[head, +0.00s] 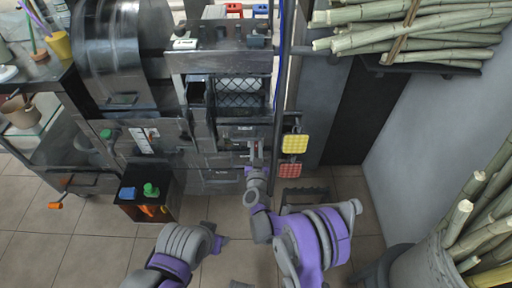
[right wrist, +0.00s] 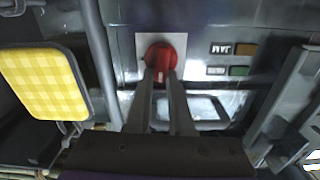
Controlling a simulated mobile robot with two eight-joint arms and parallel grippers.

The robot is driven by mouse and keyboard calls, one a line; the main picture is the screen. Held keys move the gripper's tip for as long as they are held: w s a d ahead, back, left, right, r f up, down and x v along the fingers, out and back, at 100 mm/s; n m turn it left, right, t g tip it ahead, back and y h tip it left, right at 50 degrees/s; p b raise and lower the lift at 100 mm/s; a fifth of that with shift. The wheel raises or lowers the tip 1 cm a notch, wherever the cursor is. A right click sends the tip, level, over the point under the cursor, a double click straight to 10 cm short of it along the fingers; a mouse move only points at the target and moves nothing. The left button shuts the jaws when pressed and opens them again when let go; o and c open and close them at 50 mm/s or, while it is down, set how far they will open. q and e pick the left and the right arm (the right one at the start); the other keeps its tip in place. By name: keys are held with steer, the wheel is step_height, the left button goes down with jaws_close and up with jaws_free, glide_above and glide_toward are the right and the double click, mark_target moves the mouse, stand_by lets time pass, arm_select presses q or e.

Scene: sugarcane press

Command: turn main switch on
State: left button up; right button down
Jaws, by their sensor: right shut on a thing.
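The main switch is a red rotary knob (right wrist: 160,55) on a white plate (right wrist: 142,43), set in the metal front of the press. In the right wrist view my right gripper (right wrist: 162,80) is shut on the knob, with one finger on each side of it. The knob's grip bar points roughly up and down between the fingers. In the head view my right gripper (head: 255,148) reaches the lower front of the press (head: 226,62), and the knob is too small or hidden to make out.
A yellow checked pad (right wrist: 44,82) hangs left of the switch in the wrist view, beside a grey pipe (right wrist: 98,60). Small dark green and brown buttons (right wrist: 240,71) sit right of the knob. Sugarcane stalks (head: 425,28) lie on a rack at the right. A black box (head: 130,205) stands on the left floor.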

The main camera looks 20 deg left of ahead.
steer(key=m+b, duration=0.1)
steer(key=m, duration=0.3)
steer(key=d+f+m+b, duration=0.1)
steer(key=m+b, duration=0.1)
steer(key=m, duration=0.3)
steer(key=m+b, duration=0.2)
steer(key=m, duration=0.2)
steer(key=shift+w+d+f, duration=0.15)
steer(key=shift+w+d, duration=0.1)
steer(key=shift+d, duration=0.05)
steer(key=shift+f+m+b, duration=0.15)
steer(key=shift+m+b, duration=0.2)
steer(key=shift+m, duration=0.6)
steer(key=shift+f+m+b, duration=0.1)
steer(key=shift+m+b, duration=0.2)
steer(key=shift+m, duration=0.65)
steer(key=c, duration=0.8)
jaws_free()
